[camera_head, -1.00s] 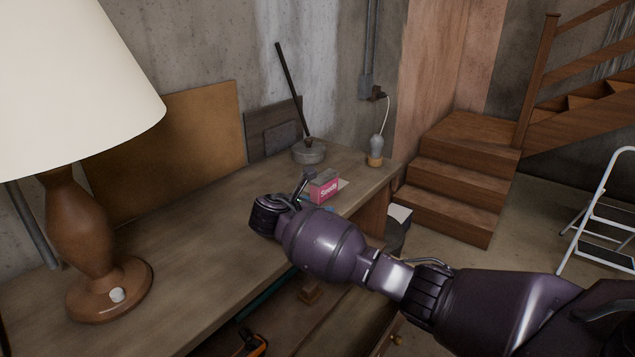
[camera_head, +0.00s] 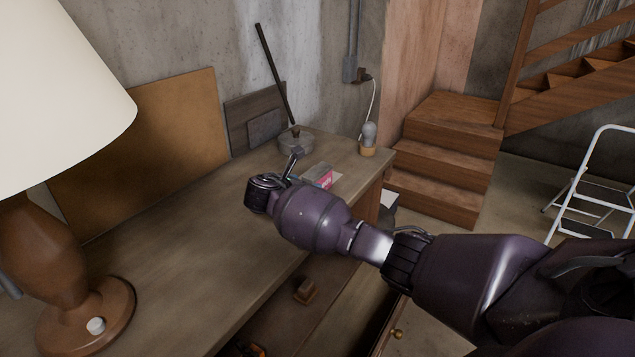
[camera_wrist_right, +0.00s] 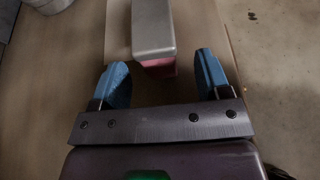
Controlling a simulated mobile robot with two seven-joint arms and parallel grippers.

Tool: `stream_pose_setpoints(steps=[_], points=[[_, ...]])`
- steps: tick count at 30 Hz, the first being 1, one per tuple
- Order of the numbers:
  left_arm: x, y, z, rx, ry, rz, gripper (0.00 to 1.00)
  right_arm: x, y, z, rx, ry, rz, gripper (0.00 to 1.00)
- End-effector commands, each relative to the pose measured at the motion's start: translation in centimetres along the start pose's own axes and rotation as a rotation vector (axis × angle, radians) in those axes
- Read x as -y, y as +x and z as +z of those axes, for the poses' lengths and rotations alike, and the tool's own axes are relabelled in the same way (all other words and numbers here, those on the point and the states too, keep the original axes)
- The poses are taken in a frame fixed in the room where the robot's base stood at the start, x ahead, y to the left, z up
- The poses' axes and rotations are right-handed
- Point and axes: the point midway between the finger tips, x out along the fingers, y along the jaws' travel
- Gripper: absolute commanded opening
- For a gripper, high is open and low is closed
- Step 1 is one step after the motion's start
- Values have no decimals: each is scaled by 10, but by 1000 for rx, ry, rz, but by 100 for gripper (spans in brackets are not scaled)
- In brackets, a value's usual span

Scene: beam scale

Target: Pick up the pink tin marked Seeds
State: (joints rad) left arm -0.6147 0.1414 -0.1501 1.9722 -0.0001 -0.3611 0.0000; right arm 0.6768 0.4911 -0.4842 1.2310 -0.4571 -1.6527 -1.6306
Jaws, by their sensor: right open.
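The pink tin (camera_head: 322,178) stands on the workbench (camera_head: 190,235) near its right end, partly hidden behind my right wrist. In the right wrist view its grey lid (camera_wrist_right: 153,27) is seen from above, with a strip of its pink side (camera_wrist_right: 158,72) below. My right gripper (camera_wrist_right: 162,82) is open, its two blue fingers apart. The tin lies ahead of the fingertips, roughly in line with the gap between them, its near end close to the tips. My left gripper is not in view.
A grey lidded pot (camera_head: 296,141) stands behind the tin, and a bulb on a wooden base (camera_head: 368,141) stands to its right. A large lamp (camera_head: 50,250) is at the left. A flat sheet (camera_wrist_right: 118,30) lies under the tin. The bench middle is clear.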

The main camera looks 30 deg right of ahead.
Motion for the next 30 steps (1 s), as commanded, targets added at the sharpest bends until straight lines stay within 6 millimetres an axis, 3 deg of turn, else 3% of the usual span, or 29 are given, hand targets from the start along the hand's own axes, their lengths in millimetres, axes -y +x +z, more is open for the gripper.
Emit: stream_pose_setpoints(steps=[14,23,30], points=[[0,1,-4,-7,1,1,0,-2,49,-3,1,0,-2,70],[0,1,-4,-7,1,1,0,-3,53,-3,1,0,0,70],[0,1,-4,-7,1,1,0,-3,53,-3,0,0,0,36]])
